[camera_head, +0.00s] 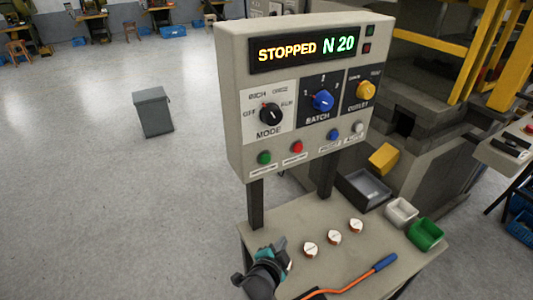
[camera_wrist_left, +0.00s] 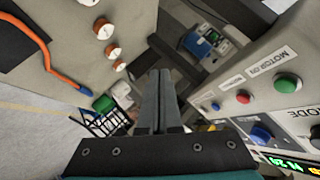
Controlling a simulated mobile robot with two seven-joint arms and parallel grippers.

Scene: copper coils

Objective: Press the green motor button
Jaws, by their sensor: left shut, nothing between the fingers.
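The green motor button (camera_head: 264,157) is at the lower left of the grey control panel (camera_head: 236,100). In the left wrist view the green button (camera_wrist_left: 288,83) is at the right, beside a label reading MOTOR ON. My left gripper (camera_head: 282,244) is below the panel, above the left part of the table, apart from the button. In the left wrist view its fingers (camera_wrist_left: 160,75) are together with nothing between them. The panel display (camera_head: 305,49) reads STOPPED N 20. My right gripper is not in view.
A red button (camera_head: 297,147), a blue button (camera_head: 333,135) and a white button (camera_head: 358,127) share the row. Bins, including a green one (camera_head: 426,235), stand at right.

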